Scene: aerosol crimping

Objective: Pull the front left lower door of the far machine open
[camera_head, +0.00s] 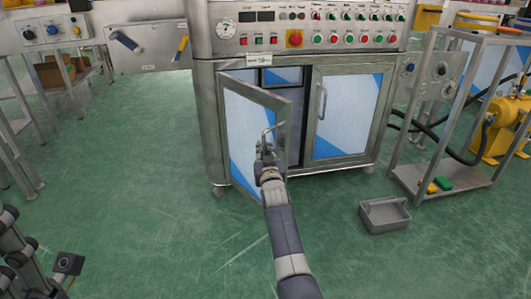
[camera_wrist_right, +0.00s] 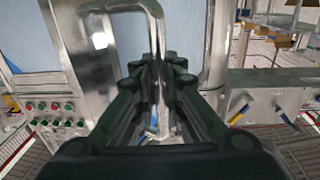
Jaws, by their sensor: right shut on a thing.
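The far machine (camera_head: 300,48) is a steel cabinet with a control panel on top and two lower doors with blue and white panels. Its front left lower door (camera_head: 246,125) stands partly open, swung out toward me, with a dark gap on its right side. My right gripper (camera_head: 266,150) is shut on the door's metal handle (camera_head: 270,130), near the door's free edge. The handle (camera_wrist_right: 157,30) also shows in the right wrist view, running down between the fingers of my right gripper (camera_wrist_right: 158,75). My left gripper (camera_head: 50,268) is at the lower left, away from the machine; its fingers are not clear.
The right lower door (camera_head: 345,112) is closed. A grey bin (camera_head: 384,215) lies on the green floor at the right, near a steel cart (camera_head: 445,190) with hoses. The floor left of the open door is clear.

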